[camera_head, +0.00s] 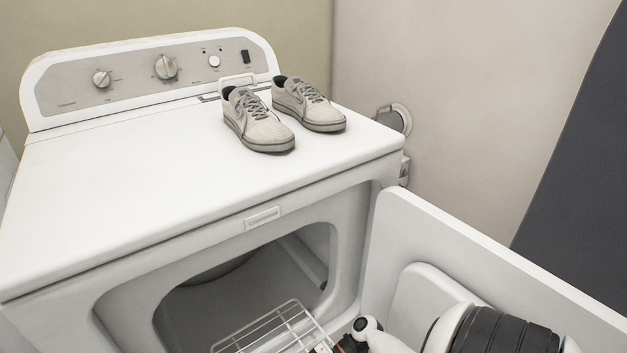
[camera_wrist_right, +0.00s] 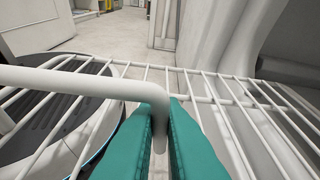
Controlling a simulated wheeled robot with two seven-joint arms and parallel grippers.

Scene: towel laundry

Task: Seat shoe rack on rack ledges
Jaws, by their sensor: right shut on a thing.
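The shoe rack is a white wire grid (camera_head: 271,314) at the bottom of the head view, in front of the dryer's opening. My right gripper (camera_wrist_right: 160,135) has teal fingers shut on a thick white bar of the rack, which also shows in the right wrist view (camera_wrist_right: 70,79). The dryer (camera_head: 130,190) is white with its door open. Its drum opening (camera_head: 235,295) is partly visible behind the rack. The rack ledges cannot be made out, and the rack's near part is cut off by the frame edge. My left gripper is out of view.
A pair of grey shoes, the left shoe (camera_head: 258,122) and the right shoe (camera_head: 308,104), stands on the dryer top near the control panel (camera_head: 150,75). The open door (camera_head: 470,255) stands right of the opening, close to my right arm. The dryer top's left side is clear.

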